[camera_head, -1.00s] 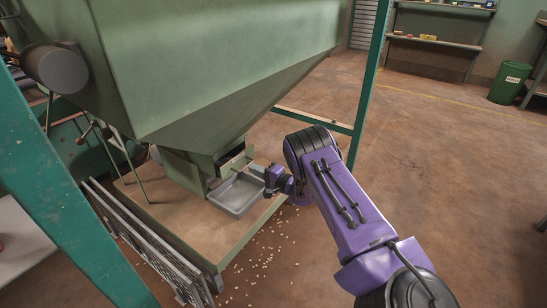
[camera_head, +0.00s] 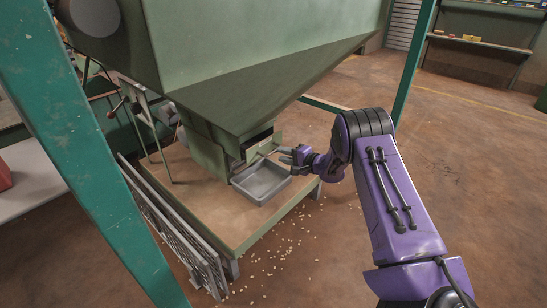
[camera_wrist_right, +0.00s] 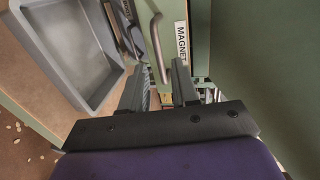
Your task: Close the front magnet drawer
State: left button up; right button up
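The front magnet drawer (camera_head: 264,146) sits low on the green hopper's outlet and sticks out, with a dark gap above it. In the right wrist view its pale green front (camera_wrist_right: 179,75) carries a MAGNET label and a grey bar handle (camera_wrist_right: 160,48). My right gripper (camera_head: 287,155) is just right of the drawer, above the grey tray's right side. In the wrist view the right gripper's two fingers (camera_wrist_right: 158,88) are apart and empty, pointing at the drawer front below the handle in the picture. Whether they touch it I cannot tell. My left gripper is not in view.
A grey metal tray (camera_head: 262,182) stands under the outlet on the wooden platform (camera_head: 200,200). Green frame posts (camera_head: 413,62) flank the hopper (camera_head: 265,55). A metal grate (camera_head: 175,230) leans at the platform's left. Nuts lie scattered on the floor. The floor at right is clear.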

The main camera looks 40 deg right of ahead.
aim_at(274, 151)
jog(key=b+x, duration=0.2)
jog(key=x, duration=0.4)
jog(key=shift+f, duration=0.1)
grip_shut()
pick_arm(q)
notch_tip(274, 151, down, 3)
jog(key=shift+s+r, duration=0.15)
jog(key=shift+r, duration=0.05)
pick_arm(e)
jog(key=shift+d, duration=0.15)
